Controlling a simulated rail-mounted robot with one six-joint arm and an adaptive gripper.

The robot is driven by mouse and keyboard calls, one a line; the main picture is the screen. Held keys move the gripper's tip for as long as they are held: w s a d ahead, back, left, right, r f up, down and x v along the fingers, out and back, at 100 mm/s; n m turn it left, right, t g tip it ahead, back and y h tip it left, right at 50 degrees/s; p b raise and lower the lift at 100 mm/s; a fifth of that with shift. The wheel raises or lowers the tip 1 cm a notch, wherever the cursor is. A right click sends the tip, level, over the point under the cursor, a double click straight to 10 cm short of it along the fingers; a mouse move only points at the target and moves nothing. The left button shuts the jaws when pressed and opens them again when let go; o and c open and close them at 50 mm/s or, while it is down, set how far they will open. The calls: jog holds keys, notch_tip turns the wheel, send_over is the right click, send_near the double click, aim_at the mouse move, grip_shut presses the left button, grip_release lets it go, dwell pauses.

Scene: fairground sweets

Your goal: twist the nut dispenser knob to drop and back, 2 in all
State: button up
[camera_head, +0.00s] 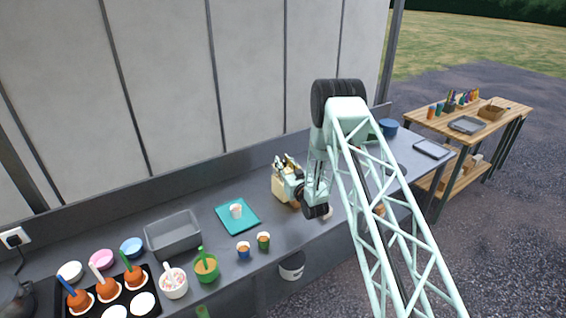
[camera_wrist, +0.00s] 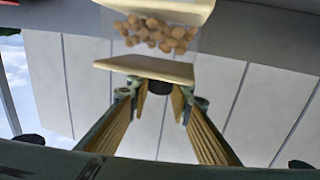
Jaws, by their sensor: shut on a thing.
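The nut dispenser (camera_head: 280,188) is a cream box on the grey counter, partly hidden by my arm in the head view. In the wrist view, which is upside down, its cream body (camera_wrist: 146,68) shows with a clear window of round brown nuts (camera_wrist: 155,33). Its dark knob (camera_wrist: 159,87) sits between the fingertips of my gripper (camera_wrist: 161,97). My gripper is shut on the knob. In the head view my gripper (camera_head: 292,187) is at the dispenser's right side. The knob's turn angle cannot be told.
A white cup (camera_head: 236,210) stands on a teal mat (camera_head: 247,224) left of the dispenser. Two small filled cups (camera_head: 243,250) (camera_head: 264,240) stand at the counter's front. A grey bin (camera_head: 172,236), bowls and a tray of dipped sweets (camera_head: 68,301) are further left.

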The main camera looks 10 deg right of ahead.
jog(key=shift+d+f+n+g+y+b, duration=0.1)
jog(key=shift+n+g+y+b, duration=0.3)
jog(key=shift+n+y+b, duration=0.85)
jog(key=n+g+y+b, duration=0.1)
jog(key=y+b, duration=0.1)
jog(key=b, duration=0.1)
jog(key=shift+y+b, duration=0.25)
jog(key=shift+b, duration=0.1)
jog(key=n+g+y+b, duration=0.2)
jog(key=n+y+b, duration=0.1)
jog(key=b, duration=0.1)
jog(key=shift+g+y, duration=0.3)
jog(key=shift+y, duration=0.1)
jog(key=shift+n+g+y+b, duration=2)
jog(key=shift+n+g+b, duration=0.05)
jog(key=shift+g, duration=0.55)
jog(key=shift+n+g+b, duration=0.3)
jog(key=shift+g+b, duration=0.05)
jog(key=shift+g, duration=0.05)
jog(key=shift+a+n+g+y+b, duration=0.1)
jog(key=shift+n+g+y+b, duration=0.4)
jog(key=shift+n+g+b, duration=0.75)
jog(key=shift+a+n+g+y+b, duration=0.1)
jog(key=shift+n+g+y+b, duration=0.55)
jog(key=shift+g+b, duration=1.05)
jog(key=o, duration=0.8)
jog(key=shift+o, duration=0.2)
